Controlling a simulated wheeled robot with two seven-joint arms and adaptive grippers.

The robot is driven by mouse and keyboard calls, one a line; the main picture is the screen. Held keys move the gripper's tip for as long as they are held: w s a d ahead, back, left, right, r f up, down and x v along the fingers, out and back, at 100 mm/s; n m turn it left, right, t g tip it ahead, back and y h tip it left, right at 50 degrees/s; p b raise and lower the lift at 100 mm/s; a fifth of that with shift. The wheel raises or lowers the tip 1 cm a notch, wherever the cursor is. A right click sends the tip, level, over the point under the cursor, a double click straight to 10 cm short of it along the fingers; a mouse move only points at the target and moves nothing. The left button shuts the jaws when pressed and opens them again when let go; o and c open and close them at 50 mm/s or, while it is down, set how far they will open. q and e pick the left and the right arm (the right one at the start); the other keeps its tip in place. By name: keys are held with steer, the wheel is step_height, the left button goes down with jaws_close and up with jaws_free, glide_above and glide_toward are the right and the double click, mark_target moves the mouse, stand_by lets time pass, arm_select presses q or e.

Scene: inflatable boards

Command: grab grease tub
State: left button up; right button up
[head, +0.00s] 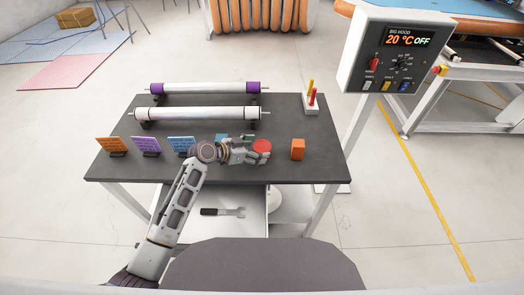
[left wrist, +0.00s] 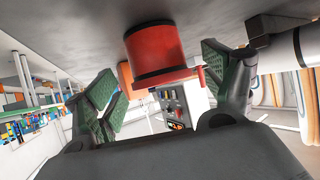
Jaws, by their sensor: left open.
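The grease tub appears as a red round tub (head: 262,146) on the dark table (head: 325,165), right of centre near the front edge. In the left wrist view the red tub (left wrist: 155,48) shows upside down, with a dark band at its rim. My left gripper (head: 256,150) is low over the table, reaching in from the left. Its green-padded fingers (left wrist: 160,78) are spread wide, one on each side of the tub. I see gaps between the pads and the tub. My right gripper is not in view.
An orange block (head: 297,149) stands just right of the tub. Orange, purple and blue cards (head: 146,146) stand at the left. Two rollers (head: 195,114) lie behind. A white holder (head: 311,107) is at the back right. A control box (head: 392,58) stands right of the table.

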mark_target(258, 148)
arm_select(q)
steer(key=shift+x, duration=1.6)
steer(key=shift+c, duration=0.3)
steer(key=shift+r, duration=0.1)
steer(key=c, duration=1)
steer(key=shift+c, duration=0.2)
steer(key=shift+r, duration=5)
